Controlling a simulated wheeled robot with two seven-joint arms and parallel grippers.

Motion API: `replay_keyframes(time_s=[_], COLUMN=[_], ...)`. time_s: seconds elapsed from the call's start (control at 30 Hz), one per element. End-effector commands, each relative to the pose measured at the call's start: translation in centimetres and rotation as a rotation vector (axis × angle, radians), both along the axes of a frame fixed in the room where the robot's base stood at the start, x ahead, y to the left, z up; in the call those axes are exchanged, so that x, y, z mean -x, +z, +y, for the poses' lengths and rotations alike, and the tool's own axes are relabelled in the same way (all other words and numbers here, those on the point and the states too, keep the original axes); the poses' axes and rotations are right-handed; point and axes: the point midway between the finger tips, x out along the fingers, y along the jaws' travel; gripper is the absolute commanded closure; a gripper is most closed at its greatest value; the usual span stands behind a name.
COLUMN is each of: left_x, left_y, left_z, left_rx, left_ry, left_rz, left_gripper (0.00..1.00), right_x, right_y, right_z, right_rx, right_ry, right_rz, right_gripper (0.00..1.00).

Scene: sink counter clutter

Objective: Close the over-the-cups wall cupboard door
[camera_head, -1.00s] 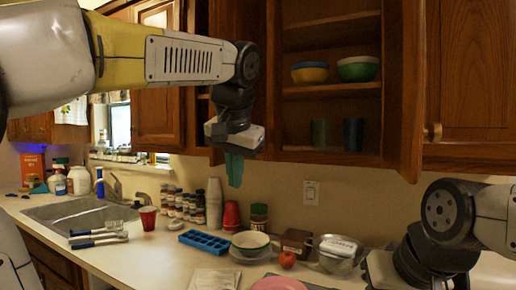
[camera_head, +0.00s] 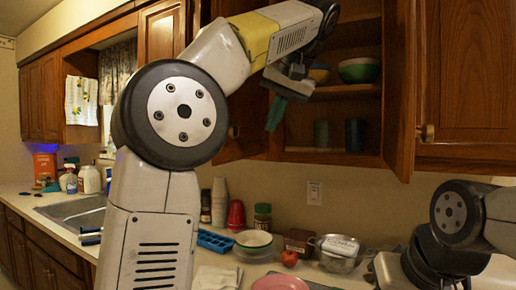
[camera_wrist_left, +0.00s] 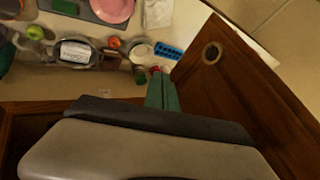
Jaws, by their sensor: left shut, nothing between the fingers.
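The wall cupboard (camera_head: 345,24) stands open above the counter, with shelves of bowls and cups showing. Its right door (camera_head: 402,90) stands out from the frame, seen nearly edge-on. Its left door (camera_head: 245,128) is also ajar, angled out, with a round knob at its free edge, partly hidden by my left arm. In the wrist view this wooden door (camera_wrist_left: 245,85) lies to the right of my fingers. My left gripper (camera_head: 275,114) points down in front of the opening, its green fingers shut and empty; they also show in the wrist view (camera_wrist_left: 163,92). My right gripper is out of view.
On the counter below are stacked white cups (camera_head: 218,202), red cups (camera_head: 236,214), a blue tray (camera_head: 215,241), a bowl (camera_head: 254,239), a tomato (camera_head: 289,258) and a metal pot (camera_head: 340,262). My right arm is low at right. A closed door (camera_head: 470,80) adjoins the cupboard.

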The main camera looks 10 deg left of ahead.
Motion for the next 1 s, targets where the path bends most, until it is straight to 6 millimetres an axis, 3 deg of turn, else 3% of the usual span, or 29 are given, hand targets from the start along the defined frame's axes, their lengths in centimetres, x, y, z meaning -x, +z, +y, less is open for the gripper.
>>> replay_keyframes(time_s=[0.4,0.7,1.0], left_x=[-4.1,-5.0,-5.1], left_y=[-6.9,-6.8,-6.8], left_z=[3.3,6.7,7.0], left_rx=[-0.001,0.001,0.001], left_ry=[0.002,0.0,-0.002], left_rz=[0.003,0.0,0.0], left_gripper=[1.0,1.0,1.0], right_x=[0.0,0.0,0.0], right_y=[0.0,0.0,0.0], right_z=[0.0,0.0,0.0], right_rx=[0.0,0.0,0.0], right_ry=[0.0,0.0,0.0], right_rz=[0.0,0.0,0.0], right_gripper=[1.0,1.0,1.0])
